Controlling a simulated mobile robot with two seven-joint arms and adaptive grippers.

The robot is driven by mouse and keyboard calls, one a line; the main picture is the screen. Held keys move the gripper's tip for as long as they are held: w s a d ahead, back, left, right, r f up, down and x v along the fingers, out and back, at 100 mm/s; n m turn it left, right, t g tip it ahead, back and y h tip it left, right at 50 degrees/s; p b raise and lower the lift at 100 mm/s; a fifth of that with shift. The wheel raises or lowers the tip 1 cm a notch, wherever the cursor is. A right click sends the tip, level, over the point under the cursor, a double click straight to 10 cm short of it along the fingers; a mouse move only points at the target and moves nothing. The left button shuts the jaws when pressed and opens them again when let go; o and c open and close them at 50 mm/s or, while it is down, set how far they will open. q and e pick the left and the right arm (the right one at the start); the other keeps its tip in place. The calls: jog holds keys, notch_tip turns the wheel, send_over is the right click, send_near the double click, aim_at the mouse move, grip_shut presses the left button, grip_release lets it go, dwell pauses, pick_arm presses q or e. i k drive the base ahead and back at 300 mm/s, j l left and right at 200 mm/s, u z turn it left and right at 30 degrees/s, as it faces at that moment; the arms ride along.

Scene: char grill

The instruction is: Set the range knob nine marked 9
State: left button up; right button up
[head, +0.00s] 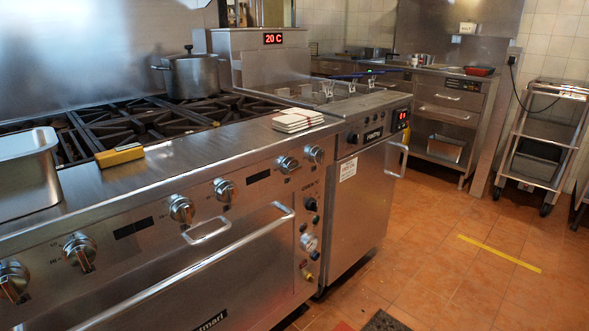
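The steel range (235,235) fills the left and middle of the head view. Several silver knobs sit along its sloped front panel: one at the lower left edge (13,279), the knob beside it (79,252), a middle pair (181,208) whose other knob (224,190) is to the right, and a right pair (287,164) ending in the far knob (314,154). Small black controls (311,204) run down the range's right side. I cannot read any number 9 or tell which knob carries it. Neither gripper is in view.
A steel pan (28,180) and a yellow-and-black block (119,155) lie along the range's front ledge. White tiles (297,120) are stacked farther right. A pot (190,75) stands behind. An oven handle (205,258) juts out below the knobs. The tiled floor (450,245) at right is mostly clear.

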aim_at(289, 166)
jog(key=i+l+u, duration=0.15)
jog(key=l, duration=0.8)
jog(key=l+u, duration=0.15)
jog(key=l, duration=0.75)
jog(key=i, duration=0.05)
